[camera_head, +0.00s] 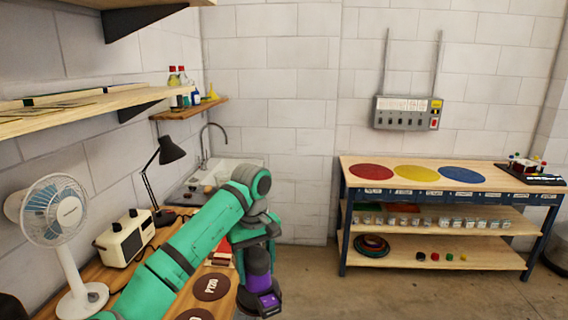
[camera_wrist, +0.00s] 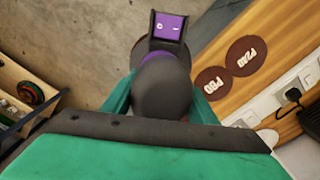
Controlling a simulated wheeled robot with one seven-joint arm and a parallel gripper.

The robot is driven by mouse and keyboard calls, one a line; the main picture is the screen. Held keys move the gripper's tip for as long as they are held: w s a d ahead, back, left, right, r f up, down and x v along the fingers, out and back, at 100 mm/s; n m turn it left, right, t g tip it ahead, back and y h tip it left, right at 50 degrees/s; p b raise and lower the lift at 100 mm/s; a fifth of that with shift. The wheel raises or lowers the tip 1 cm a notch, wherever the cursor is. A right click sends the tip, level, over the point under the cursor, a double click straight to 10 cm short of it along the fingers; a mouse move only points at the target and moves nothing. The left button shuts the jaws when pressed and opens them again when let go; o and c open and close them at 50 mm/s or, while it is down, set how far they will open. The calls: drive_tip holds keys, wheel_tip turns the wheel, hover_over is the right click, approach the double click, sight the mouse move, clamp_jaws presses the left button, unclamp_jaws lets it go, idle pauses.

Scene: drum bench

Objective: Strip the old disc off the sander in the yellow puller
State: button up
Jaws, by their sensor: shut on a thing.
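My gripper (camera_head: 257,241) is shut on the sander, which has a dark grey body and a purple section (camera_head: 258,264). In the wrist view the teal fingers of my gripper (camera_wrist: 163,100) lie on either side of the sander's rounded grey body (camera_wrist: 165,82). Its purple panel (camera_wrist: 168,27) points away from the wrist. A brown round edge (camera_wrist: 139,52) shows beside the sander, partly hidden by it; it looks like the disc on its pad. The sander is over the floor beside the wooden bench's right edge. I cannot make out a yellow puller in either view.
Brown discs marked P240 (camera_wrist: 248,56) and P80 (camera_wrist: 212,83) lie on the wooden bench, with a white socket strip (camera_wrist: 285,95) beside them. A fan (camera_head: 62,225), toaster (camera_head: 126,238) and lamp (camera_head: 165,165) stand left. A workbench with coloured circles (camera_head: 415,173) stands right across open floor.

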drive_tip(key=w+d+f+m, duration=0.3)
drive_tip(key=w+d+f, duration=0.25)
drive_tip(key=d, duration=0.25)
drive_tip(key=w+d+f+m, duration=0.2)
drive_tip(key=w+d+f, duration=0.2)
drive_tip(key=d+f, duration=0.3)
drive_tip(key=s+d+f+m, duration=0.3)
drive_tip(key=d+f+m, duration=0.3)
drive_tip(key=d+f, duration=1.1)
drive_tip(key=s+a+f+n, duration=0.1)
drive_tip(key=s+a+f, duration=0.6)
drive_tip(key=a+f, duration=0.4)
drive_tip(key=s+a+f+n, duration=0.2)
drive_tip(key=s+a+f, duration=0.1)
drive_tip(key=s+a, duration=0.3)
drive_tip(key=s+a+f+n, duration=0.2)
drive_tip(key=s+a, duration=0.4)
drive_tip(key=s, duration=0.5)
drive_tip(key=shift+s+a+f, duration=0.3)
drive_tip(key=shift+a+f, duration=0.05)
drive_tip(key=shift+f, duration=0.05)
